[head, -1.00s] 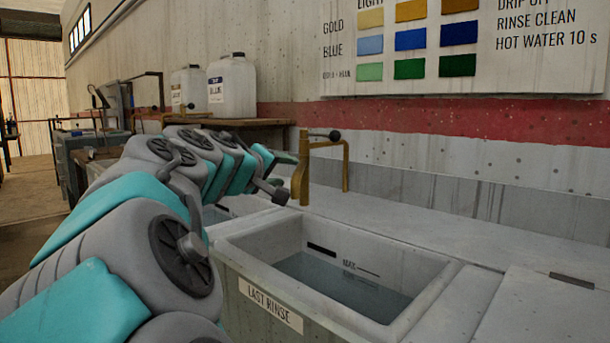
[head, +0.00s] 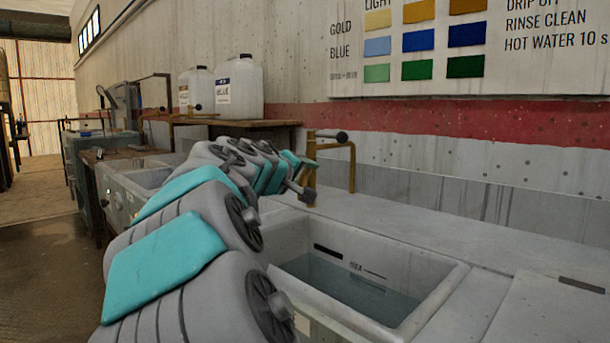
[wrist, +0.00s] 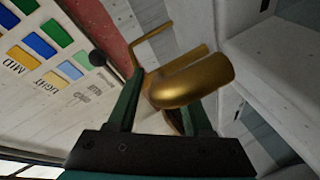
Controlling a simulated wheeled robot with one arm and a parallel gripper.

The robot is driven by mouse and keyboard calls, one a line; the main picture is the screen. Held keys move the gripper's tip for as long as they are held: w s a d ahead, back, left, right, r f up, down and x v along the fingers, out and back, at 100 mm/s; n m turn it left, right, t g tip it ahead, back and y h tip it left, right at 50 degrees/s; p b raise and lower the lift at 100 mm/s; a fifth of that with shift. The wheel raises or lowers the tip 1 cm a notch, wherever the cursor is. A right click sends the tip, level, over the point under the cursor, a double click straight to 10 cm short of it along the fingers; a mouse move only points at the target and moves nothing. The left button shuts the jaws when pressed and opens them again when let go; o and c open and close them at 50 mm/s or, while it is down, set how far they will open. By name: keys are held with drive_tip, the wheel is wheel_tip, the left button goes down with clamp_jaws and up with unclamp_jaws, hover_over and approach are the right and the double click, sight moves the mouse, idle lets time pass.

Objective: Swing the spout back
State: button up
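A brass tap with a thick spout (head: 311,148) stands behind the basin labelled for the last rinse, in the head view. A thin bent brass pipe (head: 351,165) and a black-knobbed lever (head: 341,136) are beside it. My gripper (head: 300,165) is at the spout and partly covers it. In the wrist view, the rounded spout (wrist: 205,80) looms large in front of my open gripper (wrist: 165,108). Its fingers are apart, one on the left of the spout and one partly hidden behind it. Whether either finger touches the spout is unclear.
The basin (head: 440,300) below holds water. A flat worktop (head: 410,228) runs along the wall to the right. White jugs (head: 236,88) stand on a wooden shelf at the left, and a colour chart (head: 360,86) hangs above.

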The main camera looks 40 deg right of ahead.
clamp_jaws()
idle(1.2)
